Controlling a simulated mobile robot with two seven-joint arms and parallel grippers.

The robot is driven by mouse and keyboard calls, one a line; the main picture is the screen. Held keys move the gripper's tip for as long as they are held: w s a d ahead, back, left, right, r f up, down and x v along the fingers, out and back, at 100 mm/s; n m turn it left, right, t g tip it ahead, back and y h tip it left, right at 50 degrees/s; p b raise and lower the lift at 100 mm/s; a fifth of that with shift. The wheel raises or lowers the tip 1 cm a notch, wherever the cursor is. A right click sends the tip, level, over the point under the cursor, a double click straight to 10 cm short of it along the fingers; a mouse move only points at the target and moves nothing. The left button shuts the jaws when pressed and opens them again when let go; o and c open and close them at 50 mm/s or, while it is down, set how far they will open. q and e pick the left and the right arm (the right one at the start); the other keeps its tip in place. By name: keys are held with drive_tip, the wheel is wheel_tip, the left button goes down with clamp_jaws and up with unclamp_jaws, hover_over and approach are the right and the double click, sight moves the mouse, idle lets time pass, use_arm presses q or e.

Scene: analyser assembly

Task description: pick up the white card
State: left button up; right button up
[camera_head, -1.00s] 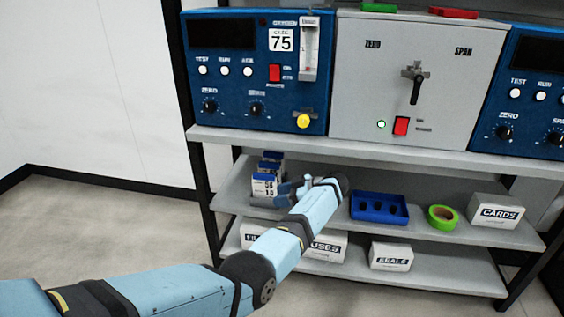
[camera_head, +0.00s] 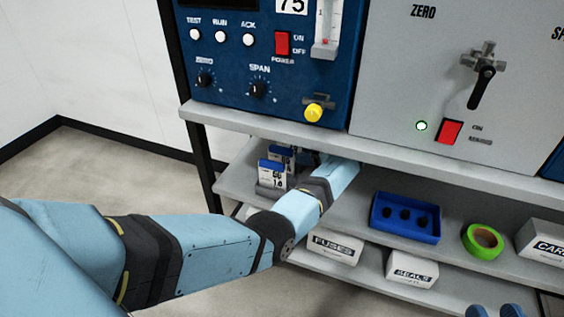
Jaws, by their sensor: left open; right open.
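White cards with blue tops and dark print stand in a small grey holder on the middle shelf; the front white card (camera_head: 271,174) shows its printed face. More cards stand behind it, partly hidden. My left arm reaches in under the upper shelf, just right of the cards. My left gripper (camera_head: 302,160) is mostly hidden by the arm and shadow, close to the cards; no card is visibly held. My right gripper (camera_head: 494,311) shows only two blue fingertips, apart and empty, at the bottom right edge.
The middle shelf also holds a blue tray (camera_head: 405,232) with round holes, green tape (camera_head: 482,241) and a CARDS box (camera_head: 541,243). FUSES (camera_head: 334,247) and SEALS (camera_head: 411,270) boxes sit below. The upper shelf edge (camera_head: 380,163) runs close above my arm.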

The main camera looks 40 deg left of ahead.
sight(293, 156)
use_arm(q)
drive_tip(key=x, duration=0.2)
drive_tip(key=b+x, duration=0.1)
drive_tip(key=x, duration=0.1)
drive_tip(key=b+x, duration=0.1)
drive_tip(key=x, duration=0.2)
drive_tip(key=shift+f, duration=0.35)
drive_tip(key=c, duration=0.8)
clamp_jaws()
use_arm(e)
drive_tip(key=shift+w+d+r+n+t, duration=0.1)
drive_tip(key=shift+w+d+n+t, duration=0.4)
drive_tip(key=shift+n, duration=0.4)
